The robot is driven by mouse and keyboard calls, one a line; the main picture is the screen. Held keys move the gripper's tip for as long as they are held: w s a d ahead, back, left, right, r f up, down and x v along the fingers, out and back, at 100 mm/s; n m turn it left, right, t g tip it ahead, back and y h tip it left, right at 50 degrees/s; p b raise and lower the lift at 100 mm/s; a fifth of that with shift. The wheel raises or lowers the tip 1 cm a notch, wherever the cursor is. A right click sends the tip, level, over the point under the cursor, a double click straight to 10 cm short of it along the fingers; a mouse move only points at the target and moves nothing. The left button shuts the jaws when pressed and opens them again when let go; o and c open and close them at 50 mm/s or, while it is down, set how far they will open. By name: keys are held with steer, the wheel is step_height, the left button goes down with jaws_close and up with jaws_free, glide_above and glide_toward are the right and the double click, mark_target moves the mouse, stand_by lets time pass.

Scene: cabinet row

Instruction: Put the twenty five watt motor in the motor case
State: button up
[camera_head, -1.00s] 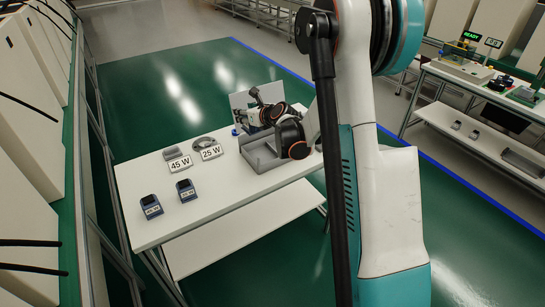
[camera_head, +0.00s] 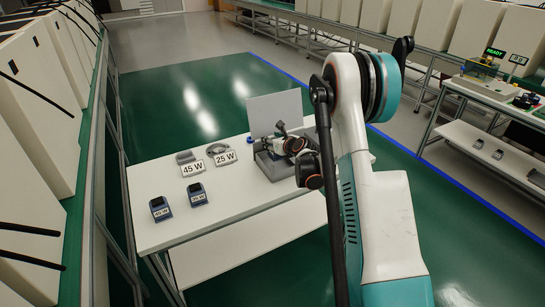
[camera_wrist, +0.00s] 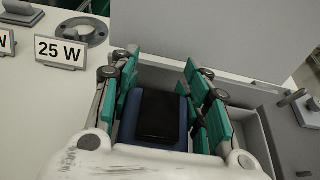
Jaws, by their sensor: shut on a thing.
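My gripper (camera_head: 268,146) is at the grey motor case (camera_head: 268,171) on the white table. In the wrist view, my green-padded gripper (camera_wrist: 160,72) is shut on a dark blue block with a black top (camera_wrist: 158,115), which looks like a motor; no wattage can be read on it. The case (camera_wrist: 257,147) shows around and below the fingers there, so the block is over or inside its opening; I cannot tell whether it touches the bottom. Part of the case is hidden by my gripper and arm.
A grey upright panel (camera_head: 275,112) stands behind the case. Left of it are a 25 W sign (camera_head: 225,158) by a grey ring (camera_head: 216,148) and a 45 W sign (camera_head: 194,169). Two dark blue devices (camera_head: 160,208) (camera_head: 197,194) stand on the front left. The tabletop's front middle is clear.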

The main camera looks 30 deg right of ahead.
steer(key=shift+f+b, duration=0.9)
steer(key=shift+f, duration=1.85)
steer(key=shift+f, duration=0.1)
steer(key=o, duration=1.2)
steer(key=shift+o, duration=0.2)
steer(key=shift+s, duration=0.15)
steer(key=p+v, duration=0.3)
steer(key=v, duration=0.9)
